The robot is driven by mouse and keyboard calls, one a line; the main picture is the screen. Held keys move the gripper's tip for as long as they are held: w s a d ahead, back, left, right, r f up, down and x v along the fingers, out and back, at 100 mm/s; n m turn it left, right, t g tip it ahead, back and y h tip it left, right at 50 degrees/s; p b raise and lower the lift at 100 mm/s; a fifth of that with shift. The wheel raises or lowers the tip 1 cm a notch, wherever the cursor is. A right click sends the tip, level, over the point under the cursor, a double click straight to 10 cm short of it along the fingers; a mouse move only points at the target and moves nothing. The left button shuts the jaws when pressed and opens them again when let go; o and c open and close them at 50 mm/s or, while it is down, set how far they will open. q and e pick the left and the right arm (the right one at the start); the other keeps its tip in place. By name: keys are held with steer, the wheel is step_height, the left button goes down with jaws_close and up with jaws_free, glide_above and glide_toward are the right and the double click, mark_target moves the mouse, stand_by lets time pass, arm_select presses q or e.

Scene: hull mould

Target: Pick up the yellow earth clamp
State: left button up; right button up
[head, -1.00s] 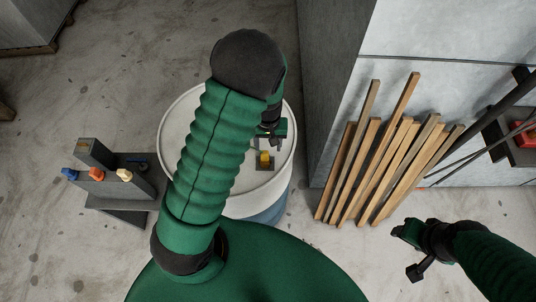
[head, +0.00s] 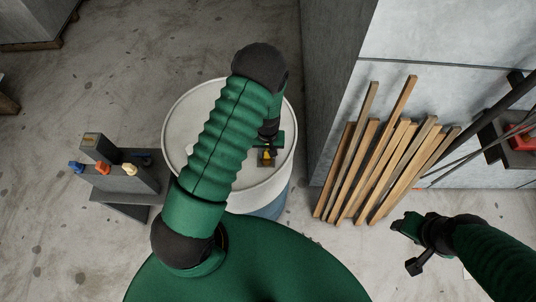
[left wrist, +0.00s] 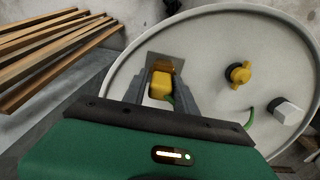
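The yellow earth clamp (left wrist: 162,84) shows as a yellow block at a small grey plate on the pale drum top (left wrist: 215,50). In the head view the clamp (head: 265,154) is mostly covered by my left gripper (head: 267,152). In the left wrist view my left gripper (left wrist: 165,88) has its two fingers apart, one on each side of the clamp. I cannot tell whether they touch it. My right gripper (head: 408,242) is at the lower right over the floor, far from the clamp; its fingers are unclear.
A yellow knob (left wrist: 239,74) and a white block (left wrist: 286,112) are also on the drum top. Wooden battens (head: 375,165) lean at the wall to the right. A grey stand (head: 125,180) with coloured pieces stands left.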

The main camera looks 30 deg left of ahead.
arm_select(q)
steer(key=shift+s, duration=0.15)
steer(key=shift+c, duration=1.1)
steer(key=shift+a, duration=0.1)
steer(key=shift+c, duration=1.2)
steer(key=shift+a, duration=0.2)
jaws_close()
steer(key=shift+a+f, duration=0.2)
arm_select(e)
steer(key=shift+s+a+r, duration=0.15)
steer(key=shift+s+a, duration=0.1)
steer(key=shift+a, duration=0.25)
arm_select(q)
steer(key=shift+d, duration=0.2)
arm_select(e)
steer(key=shift+d, duration=0.15)
